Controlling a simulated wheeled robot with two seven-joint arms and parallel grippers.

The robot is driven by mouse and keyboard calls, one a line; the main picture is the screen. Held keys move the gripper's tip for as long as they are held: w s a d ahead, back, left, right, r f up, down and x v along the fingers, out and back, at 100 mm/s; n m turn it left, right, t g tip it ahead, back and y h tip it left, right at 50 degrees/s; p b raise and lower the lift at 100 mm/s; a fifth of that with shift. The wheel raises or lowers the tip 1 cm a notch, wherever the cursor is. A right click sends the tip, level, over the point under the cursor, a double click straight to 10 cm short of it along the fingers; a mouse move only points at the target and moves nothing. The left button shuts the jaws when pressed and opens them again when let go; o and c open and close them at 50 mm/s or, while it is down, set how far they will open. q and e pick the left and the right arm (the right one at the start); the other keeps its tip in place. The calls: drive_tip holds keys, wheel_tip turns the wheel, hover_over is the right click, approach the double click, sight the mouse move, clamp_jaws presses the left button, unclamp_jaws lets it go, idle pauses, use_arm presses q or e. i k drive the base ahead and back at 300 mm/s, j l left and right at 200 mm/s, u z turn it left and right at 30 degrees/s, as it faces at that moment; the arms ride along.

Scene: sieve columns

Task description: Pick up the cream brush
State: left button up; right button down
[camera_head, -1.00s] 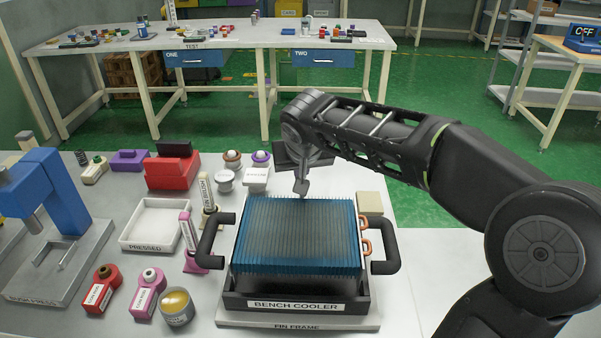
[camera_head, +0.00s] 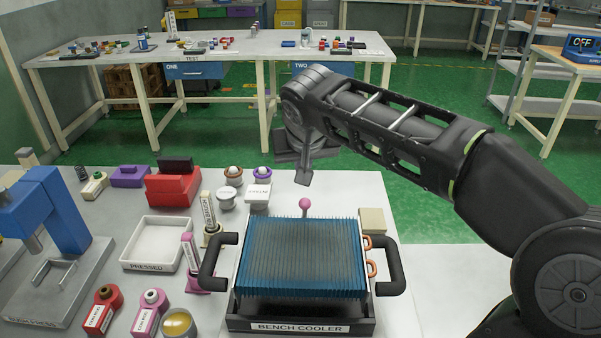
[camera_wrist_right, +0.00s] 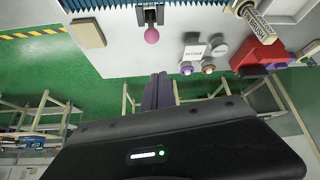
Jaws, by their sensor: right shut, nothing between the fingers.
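The cream brush (camera_head: 208,216) stands upright on the bench, just left of the bench cooler's left handle. Its label runs along the handle, and it also shows in the right wrist view (camera_wrist_right: 255,18) at the top right. My right gripper (camera_head: 303,178) is shut and empty, above the far edge of the bench behind the cooler, to the right of the brush and apart from it. Its closed fingers show in the right wrist view (camera_wrist_right: 158,90). My left gripper is not in view.
The bench cooler (camera_head: 300,258) with blue fins and black handles stands at the middle front. A pink ball (camera_head: 305,203) sits behind it. A pink brush-like item (camera_head: 190,258) stands near the cream brush. White tray (camera_head: 160,222), red block (camera_head: 172,190) and blue press (camera_head: 50,205) are further left.

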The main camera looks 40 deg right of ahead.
sight(205, 197)
drive_tip(key=k+j, duration=0.75)
drive_tip(key=k, duration=0.1)
